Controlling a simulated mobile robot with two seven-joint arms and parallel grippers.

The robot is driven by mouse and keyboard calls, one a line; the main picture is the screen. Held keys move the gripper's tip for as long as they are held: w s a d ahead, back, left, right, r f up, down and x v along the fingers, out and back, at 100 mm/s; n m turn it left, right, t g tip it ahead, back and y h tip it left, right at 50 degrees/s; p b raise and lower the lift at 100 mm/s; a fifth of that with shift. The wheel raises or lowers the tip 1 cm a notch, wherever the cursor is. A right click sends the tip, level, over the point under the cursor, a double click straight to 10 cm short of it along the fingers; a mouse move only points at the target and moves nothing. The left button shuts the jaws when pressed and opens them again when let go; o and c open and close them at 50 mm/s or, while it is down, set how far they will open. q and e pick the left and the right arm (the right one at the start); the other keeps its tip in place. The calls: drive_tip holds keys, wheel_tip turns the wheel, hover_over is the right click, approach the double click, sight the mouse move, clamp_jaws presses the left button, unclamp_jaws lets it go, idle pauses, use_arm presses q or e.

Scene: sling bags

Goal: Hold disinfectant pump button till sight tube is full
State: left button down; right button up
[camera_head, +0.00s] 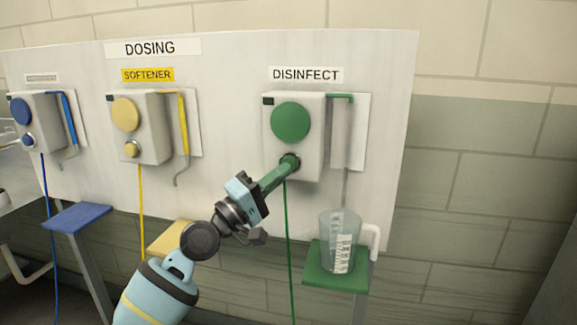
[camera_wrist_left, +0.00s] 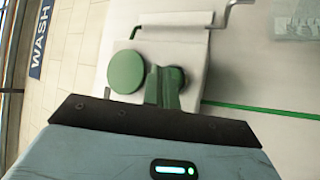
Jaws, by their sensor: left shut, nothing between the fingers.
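The disinfectant pump (camera_head: 310,133) is a pale box with a large green disc (camera_head: 290,121) and a smaller green button (camera_head: 292,158) below it. My left gripper (camera_head: 287,165) is shut and empty, with its green fingertips at the small button, seemingly touching it and partly covering it. In the left wrist view the gripper (camera_wrist_left: 162,85) overlaps the button (camera_wrist_left: 177,76); how far it is pressed cannot be told. The sight tube (camera_head: 347,130) beside the pump looks pale and clear, with a green pipe at its top. My right gripper is not in view.
A clear graduated jug (camera_head: 340,240) stands on a green shelf (camera_head: 325,280) under the outlet. A yellow softener pump (camera_head: 140,128) and a blue pump (camera_head: 36,120) hang to the left, with coloured tubes. A green hose (camera_head: 288,240) hangs below the disinfectant pump.

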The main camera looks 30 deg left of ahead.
use_arm(q)
drive_tip(key=shift+w+a, duration=0.1)
drive_tip(key=shift+w, duration=0.3)
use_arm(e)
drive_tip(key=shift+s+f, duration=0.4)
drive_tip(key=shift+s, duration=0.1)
use_arm(q)
drive_tip(key=shift+w+b, duration=0.2)
drive_tip(key=shift+b, duration=0.15)
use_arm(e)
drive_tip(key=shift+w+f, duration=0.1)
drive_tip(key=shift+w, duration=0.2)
use_arm(q)
drive_tip(key=shift+w+a, duration=0.1)
drive_tip(key=shift+w, duration=0.05)
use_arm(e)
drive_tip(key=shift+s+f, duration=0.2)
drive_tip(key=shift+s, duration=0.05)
use_arm(q)
drive_tip(key=shift+w, duration=0.1)
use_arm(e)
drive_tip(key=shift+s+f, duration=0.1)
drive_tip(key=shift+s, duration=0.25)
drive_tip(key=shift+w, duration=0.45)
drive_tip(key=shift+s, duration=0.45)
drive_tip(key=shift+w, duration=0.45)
